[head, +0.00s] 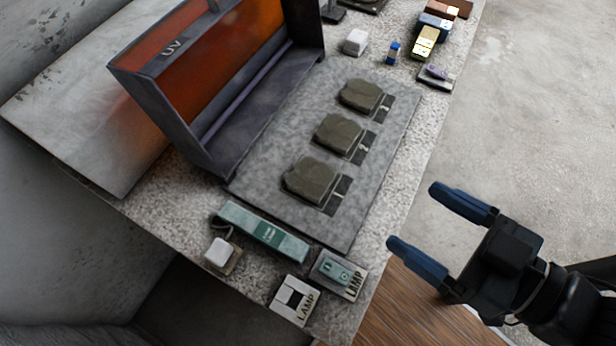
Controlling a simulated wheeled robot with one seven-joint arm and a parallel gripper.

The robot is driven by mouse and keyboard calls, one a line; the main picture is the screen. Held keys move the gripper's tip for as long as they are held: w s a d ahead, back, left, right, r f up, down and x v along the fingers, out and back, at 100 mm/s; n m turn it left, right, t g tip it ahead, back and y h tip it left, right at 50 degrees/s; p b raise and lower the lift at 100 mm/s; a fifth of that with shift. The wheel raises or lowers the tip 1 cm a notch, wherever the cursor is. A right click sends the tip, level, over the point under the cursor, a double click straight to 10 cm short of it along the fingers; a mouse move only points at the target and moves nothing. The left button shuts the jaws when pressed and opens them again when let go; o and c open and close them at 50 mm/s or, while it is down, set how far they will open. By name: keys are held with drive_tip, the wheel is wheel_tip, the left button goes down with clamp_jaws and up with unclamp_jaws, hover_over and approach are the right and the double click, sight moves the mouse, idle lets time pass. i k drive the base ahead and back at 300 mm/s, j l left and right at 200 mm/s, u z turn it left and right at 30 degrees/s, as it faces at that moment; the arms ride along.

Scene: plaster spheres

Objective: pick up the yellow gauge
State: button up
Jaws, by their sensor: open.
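A yellow block-like object (425,42), which looks like the yellow gauge, lies near the right edge of the table at the far end. It sits in a row with other coloured pieces, and its details are too small to read. My gripper (413,216) is at the lower right, with its two blue fingers spread apart and nothing between them. It is well apart from the yellow object, beside the table's right edge in the picture.
Several grey-brown stones (338,134) lie on a grey mat (238,184). A UV cabinet (215,75) stands at the left. A green lamp (262,231) and a teal device (338,270) are at the near end. A small blue bottle (393,53) and a white block (355,42) stand left of the yellow object.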

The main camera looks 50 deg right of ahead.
sight(425, 44)
drive_tip(key=l+z, duration=0.15)
drive_tip(key=l, duration=0.35)
drive_tip(key=i+l+z, duration=0.2)
drive_tip(key=l, duration=0.3)
drive_tip(key=l+z, duration=0.15)
drive_tip(key=z, duration=0.2)
